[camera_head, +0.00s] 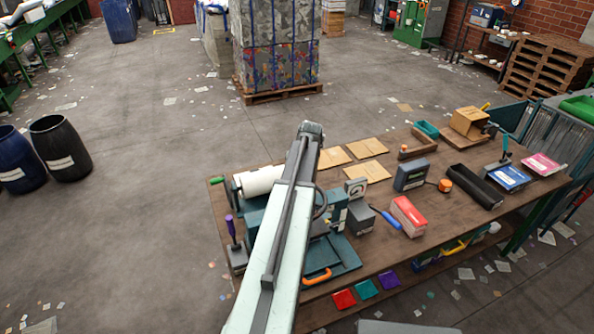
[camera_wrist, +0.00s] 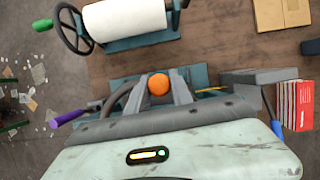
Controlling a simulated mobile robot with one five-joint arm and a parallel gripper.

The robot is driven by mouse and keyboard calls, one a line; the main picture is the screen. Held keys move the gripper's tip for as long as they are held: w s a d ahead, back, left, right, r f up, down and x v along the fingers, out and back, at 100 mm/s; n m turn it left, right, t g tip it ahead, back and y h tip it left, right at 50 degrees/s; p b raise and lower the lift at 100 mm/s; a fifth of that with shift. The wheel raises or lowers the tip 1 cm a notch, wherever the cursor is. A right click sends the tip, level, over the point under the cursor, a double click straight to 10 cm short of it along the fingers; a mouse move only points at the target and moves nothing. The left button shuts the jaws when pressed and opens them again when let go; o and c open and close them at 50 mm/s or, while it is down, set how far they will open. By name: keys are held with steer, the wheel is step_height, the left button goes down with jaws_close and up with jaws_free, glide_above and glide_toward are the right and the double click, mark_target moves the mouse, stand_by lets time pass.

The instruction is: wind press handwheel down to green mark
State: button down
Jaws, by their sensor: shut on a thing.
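In the wrist view my gripper (camera_wrist: 160,88) is shut on an orange knob (camera_wrist: 158,84), seen between its two grey fingers. A dark curved rim (camera_wrist: 122,98), which looks like part of the press handwheel, shows just left of the fingers; my wrist hides the rest. In the head view the teal press (camera_head: 345,256) stands at the near left of the workbench, largely covered by my pale arm. My gripper and the handwheel are hidden there. I cannot make out the green mark in either view.
The wooden bench (camera_head: 400,258) also holds a white roll (camera_wrist: 124,18) on a stand with its own dark wheel (camera_wrist: 72,28), a purple-handled tool (camera_head: 232,230), a red box (camera_head: 407,213) and cardboard pieces (camera_head: 367,147). Open floor lies to the left.

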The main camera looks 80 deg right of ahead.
steer(key=shift+s+d, duration=0.2)
steer(key=c, duration=1.1)
jaws_free()
steer(key=shift+a, duration=0.1)
steer(key=p+v, duration=0.7)
steer(key=shift+a+r, duration=0.1)
steer(key=shift+r, duration=0.25)
